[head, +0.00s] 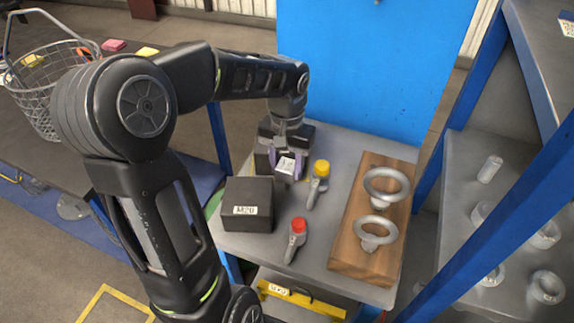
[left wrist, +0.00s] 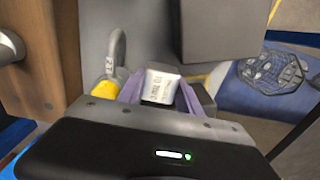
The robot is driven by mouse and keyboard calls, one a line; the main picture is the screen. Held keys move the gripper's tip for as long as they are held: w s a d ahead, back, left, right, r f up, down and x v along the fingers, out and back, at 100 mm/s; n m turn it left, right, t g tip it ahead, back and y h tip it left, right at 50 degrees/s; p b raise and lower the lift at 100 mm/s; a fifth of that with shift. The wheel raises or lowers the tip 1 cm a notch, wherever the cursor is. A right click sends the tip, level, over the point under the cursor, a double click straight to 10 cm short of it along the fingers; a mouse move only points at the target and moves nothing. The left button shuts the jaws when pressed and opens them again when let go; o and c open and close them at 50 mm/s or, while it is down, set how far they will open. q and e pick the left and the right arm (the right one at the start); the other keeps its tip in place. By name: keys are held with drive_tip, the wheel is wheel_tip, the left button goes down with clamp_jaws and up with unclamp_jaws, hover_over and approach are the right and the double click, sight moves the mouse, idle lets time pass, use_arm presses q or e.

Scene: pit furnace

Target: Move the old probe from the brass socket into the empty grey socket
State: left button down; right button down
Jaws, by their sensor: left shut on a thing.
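My left gripper (head: 286,166) reaches down over the grey bench top. Its purple fingers are shut on a small block with a white, printed label (head: 286,165). The labelled block also shows between the fingers in the left wrist view (left wrist: 160,86); its print is too small to read surely. It may be the old probe, but its lower part is hidden. I cannot make out a brass socket or an empty grey socket; the gripper and the dark block hide part of the bench. My right gripper is not in view.
A dark block marked M20 (head: 247,204) stands close left of the gripper. A yellow-capped tool (head: 317,184) and red-capped tool (head: 295,240) lie nearby. A wooden board (head: 345,245) with two grey ring bolts is at right. Blue posts flank the bench.

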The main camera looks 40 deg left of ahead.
use_arm(q)
drive_tip(key=shift+f, duration=0.15)
drive_tip(key=c, duration=0.8)
unclamp_jaws()
wheel_tip(320, 180, up, 12)
drive_tip(key=shift+r, duration=0.2)
drive_tip(key=shift+c, duration=0.3)
